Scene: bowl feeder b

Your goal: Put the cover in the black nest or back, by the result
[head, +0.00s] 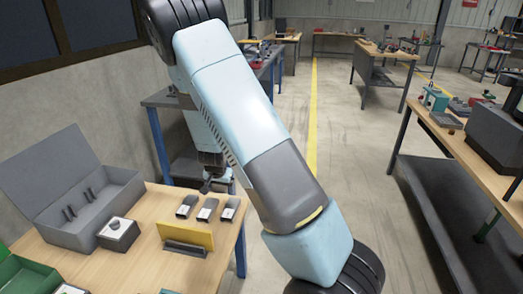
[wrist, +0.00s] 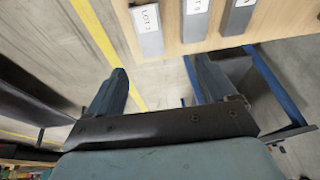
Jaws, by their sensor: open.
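Three small dark grey pieces with white labels lie in a row on the wooden table: the left one (head: 187,206), the middle one (head: 207,209) and the right one (head: 229,210). They look like covers, but I cannot tell for sure. In the wrist view a piece labelled "LOT" (wrist: 148,30) lies near the table edge, ahead of my fingers. A dark square block (head: 118,235) with a pale top and round centre stands left of them and may be the black nest. My gripper (wrist: 158,66) is open and empty, beside the table edge, apart from the pieces.
A grey lidded case (head: 72,222) stands open behind the block, with dark upright parts inside. A yellow plate in a dark stand (head: 186,238) is in front of the labelled pieces. A green box (head: 25,278) is at the lower left. The floor (head: 340,140) to the right is clear.

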